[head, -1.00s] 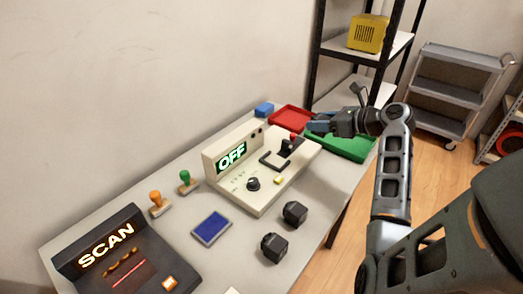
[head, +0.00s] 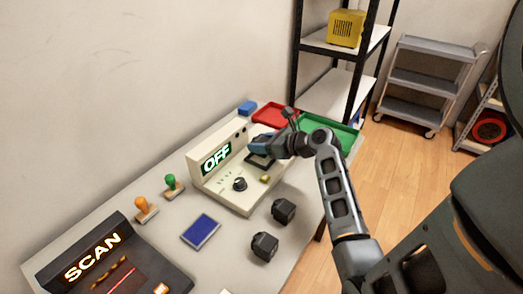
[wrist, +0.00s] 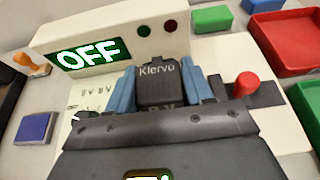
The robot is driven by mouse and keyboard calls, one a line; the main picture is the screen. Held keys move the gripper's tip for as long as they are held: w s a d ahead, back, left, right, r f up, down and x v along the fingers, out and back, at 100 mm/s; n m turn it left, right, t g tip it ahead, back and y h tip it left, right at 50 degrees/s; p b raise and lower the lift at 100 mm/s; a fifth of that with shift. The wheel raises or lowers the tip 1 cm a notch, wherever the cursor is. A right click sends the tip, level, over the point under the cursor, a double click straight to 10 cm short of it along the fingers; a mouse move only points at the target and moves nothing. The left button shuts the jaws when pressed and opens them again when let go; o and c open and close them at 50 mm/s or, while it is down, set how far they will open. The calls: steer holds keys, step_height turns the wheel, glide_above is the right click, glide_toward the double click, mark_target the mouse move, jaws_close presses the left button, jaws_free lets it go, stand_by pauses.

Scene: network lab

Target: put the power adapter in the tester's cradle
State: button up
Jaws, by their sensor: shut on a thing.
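My gripper (head: 260,147) is over the right part of the tester, above its dark cradle (head: 259,162). The cream tester (head: 236,203) has a lit OFF display (wrist: 86,56), a black knob (head: 240,184) and a lever with a red knob (wrist: 246,83). In the wrist view, my blue fingers (wrist: 160,90) are shut on a black power adapter (wrist: 158,85) marked Klervo, held upright between them. The cradle is mostly hidden behind the gripper and adapter, so I cannot tell if the adapter touches it.
Two black adapters, one nearer the tester (head: 284,210) and one nearer the front (head: 265,246), stand on the table. A blue pad (head: 201,229), two stamps and a scanner (head: 110,262) lie left. A red tray (head: 272,115) and a green tray (head: 345,136) are behind.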

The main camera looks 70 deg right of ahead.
steer(key=shift+f, duration=1.5)
steer(key=shift+f, duration=0.15)
steer(key=o, duration=1.3)
steer(key=shift+c, duration=0.2)
steer(key=v, duration=1.2)
